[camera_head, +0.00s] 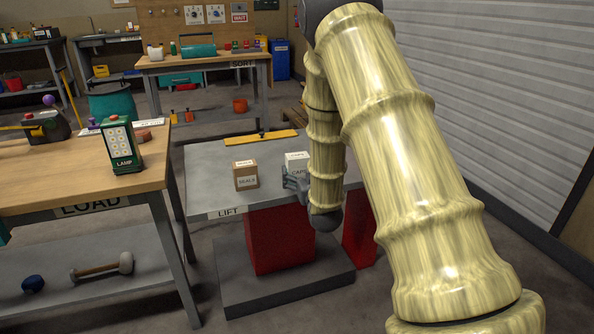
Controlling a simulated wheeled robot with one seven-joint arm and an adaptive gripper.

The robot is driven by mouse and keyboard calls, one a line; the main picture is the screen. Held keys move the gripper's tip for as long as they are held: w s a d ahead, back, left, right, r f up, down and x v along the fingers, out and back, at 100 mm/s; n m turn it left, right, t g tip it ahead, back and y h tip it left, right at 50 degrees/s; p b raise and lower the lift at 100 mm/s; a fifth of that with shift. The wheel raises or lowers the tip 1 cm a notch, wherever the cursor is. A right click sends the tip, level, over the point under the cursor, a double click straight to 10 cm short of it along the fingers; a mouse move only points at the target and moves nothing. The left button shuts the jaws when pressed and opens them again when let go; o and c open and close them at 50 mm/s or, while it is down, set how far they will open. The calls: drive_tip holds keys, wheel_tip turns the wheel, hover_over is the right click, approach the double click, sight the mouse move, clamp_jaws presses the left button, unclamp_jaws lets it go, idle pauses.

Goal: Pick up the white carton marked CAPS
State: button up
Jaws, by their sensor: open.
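The white carton marked CAPS (297,157) stands on the grey lift table (216,172), right of its middle. My gripper (291,181) is in front of the carton and hides part of its front face; the CAPS label shows past the fingers. The gripper is open. I cannot tell whether the fingers touch the carton or stand apart from it. A brown carton (246,176) with a white label stands to the left of the white one, with a gap between them. My arm covers the right part of the table.
A yellow bar (261,137) lies along the lift table's back edge. The LOAD bench (70,182) at left carries a green LAMP box (121,145) and tools. The SORT bench (205,62) stands behind. A roller shutter (500,90) is at right. The lift table's front left is bare.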

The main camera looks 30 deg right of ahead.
sight(299, 165)
drive_tip(key=shift+r+b+x, duration=0.15)
drive_tip(key=shift+b+x, duration=0.35)
drive_tip(key=shift+x, duration=1.1)
drive_tip(key=shift+r+b+x, duration=0.1)
drive_tip(key=shift+b+x, duration=0.35)
drive_tip(key=shift+x, duration=1.15)
drive_tip(key=c, duration=1.2)
